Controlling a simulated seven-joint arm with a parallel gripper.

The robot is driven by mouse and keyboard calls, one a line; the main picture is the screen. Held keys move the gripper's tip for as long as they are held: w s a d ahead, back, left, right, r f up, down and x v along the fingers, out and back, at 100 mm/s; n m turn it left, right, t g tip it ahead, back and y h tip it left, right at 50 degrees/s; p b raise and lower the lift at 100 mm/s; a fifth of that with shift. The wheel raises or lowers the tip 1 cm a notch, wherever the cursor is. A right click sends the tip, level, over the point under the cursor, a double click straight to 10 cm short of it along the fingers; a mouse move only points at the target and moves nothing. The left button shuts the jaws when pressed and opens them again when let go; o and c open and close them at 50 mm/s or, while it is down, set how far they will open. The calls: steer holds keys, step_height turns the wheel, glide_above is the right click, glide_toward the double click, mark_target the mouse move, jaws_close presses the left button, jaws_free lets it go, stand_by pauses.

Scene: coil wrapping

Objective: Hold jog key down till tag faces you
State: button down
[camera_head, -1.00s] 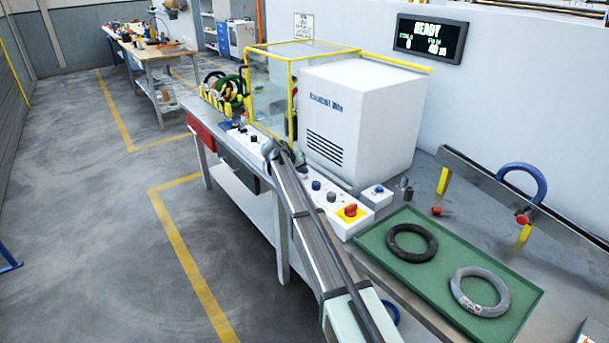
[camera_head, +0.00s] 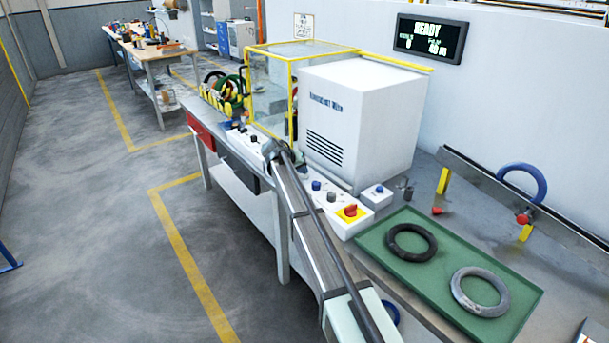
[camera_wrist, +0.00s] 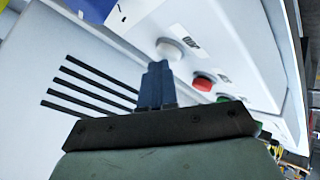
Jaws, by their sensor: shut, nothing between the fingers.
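My gripper (camera_wrist: 157,66) is shut and empty in the wrist view. Its fingertips are close to a round white button (camera_wrist: 170,48) with a small label beside it on a white panel (camera_wrist: 225,40). Whether they touch it cannot be told. A red button (camera_wrist: 203,83) and a partly covered green button (camera_wrist: 223,98) lie to the right. The labels are too small to read, so which button is the jog key is unclear. In the head view my arm reaches the front of the white machine (camera_head: 360,110). No tag can be made out on any coil.
A clear guard with a yellow frame (camera_head: 291,95) stands left of the machine. A control box with a red knob on yellow (camera_head: 351,211) is to the right of my arm. A green tray (camera_head: 400,262) holds a black ring and a grey ring. The wall display (camera_head: 431,38) reads READY.

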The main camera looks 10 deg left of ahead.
mark_target(302, 176)
steer(key=shift+r, duration=0.1)
stand_by(0.4)
steer(key=shift+r, duration=0.8)
steer(key=shift+r, duration=0.15)
step_height(302, 176, up, 5)
steer(key=shift+f, duration=0.1)
stand_by(0.4)
